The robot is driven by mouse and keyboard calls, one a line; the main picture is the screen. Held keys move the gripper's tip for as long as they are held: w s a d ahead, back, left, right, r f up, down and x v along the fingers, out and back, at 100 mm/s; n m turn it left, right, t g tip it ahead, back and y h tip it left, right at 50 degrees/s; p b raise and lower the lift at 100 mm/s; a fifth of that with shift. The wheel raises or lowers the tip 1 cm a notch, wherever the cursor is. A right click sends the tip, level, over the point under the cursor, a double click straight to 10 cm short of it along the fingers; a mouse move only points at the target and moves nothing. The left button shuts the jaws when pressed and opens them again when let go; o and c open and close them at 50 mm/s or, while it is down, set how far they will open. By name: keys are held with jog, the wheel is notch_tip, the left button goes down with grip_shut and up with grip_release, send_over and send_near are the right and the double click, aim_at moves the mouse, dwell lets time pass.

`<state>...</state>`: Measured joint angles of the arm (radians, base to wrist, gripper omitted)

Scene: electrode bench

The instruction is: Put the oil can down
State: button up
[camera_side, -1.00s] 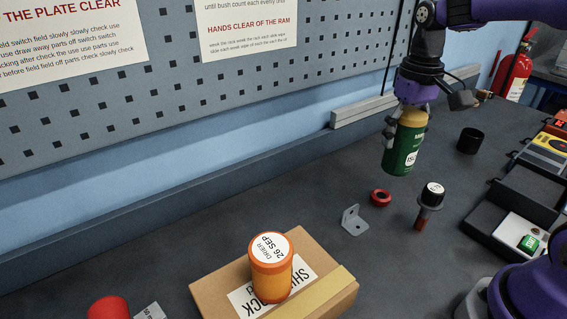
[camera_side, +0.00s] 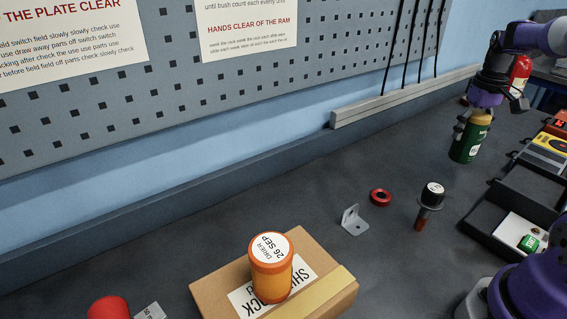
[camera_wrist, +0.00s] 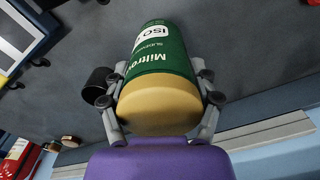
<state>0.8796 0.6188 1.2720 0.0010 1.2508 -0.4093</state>
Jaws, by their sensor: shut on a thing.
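The oil can (camera_side: 470,138) is a green cylinder with a yellow top and a white label. My gripper (camera_side: 478,117) is shut around its upper part, at the right of the side view. The can hangs upright there; I cannot tell whether its base touches the bench. In the wrist view the can (camera_wrist: 160,75) fills the middle, with a gripper finger (camera_wrist: 160,104) on each side of its yellow end. A black cup (camera_wrist: 97,86) shows just left of the can in the wrist view; in the side view it is hidden behind the can.
An orange jar (camera_side: 271,268) stands on a cardboard box (camera_side: 325,290). A red ring (camera_side: 380,197), a metal bracket (camera_side: 354,222) and a black-capped part (camera_side: 431,199) are mid-bench.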

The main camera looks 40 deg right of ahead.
aim_at(468, 147)
jog(key=shift+s+d+f, duration=0.25)
jog(key=shift+d+f, duration=0.25)
jog(key=shift+d, duration=0.2)
jog(key=shift+f, duration=1.95)
jog(key=shift+f, duration=0.1)
jog(key=o, duration=1.4)
jog(key=shift+o, duration=0.2)
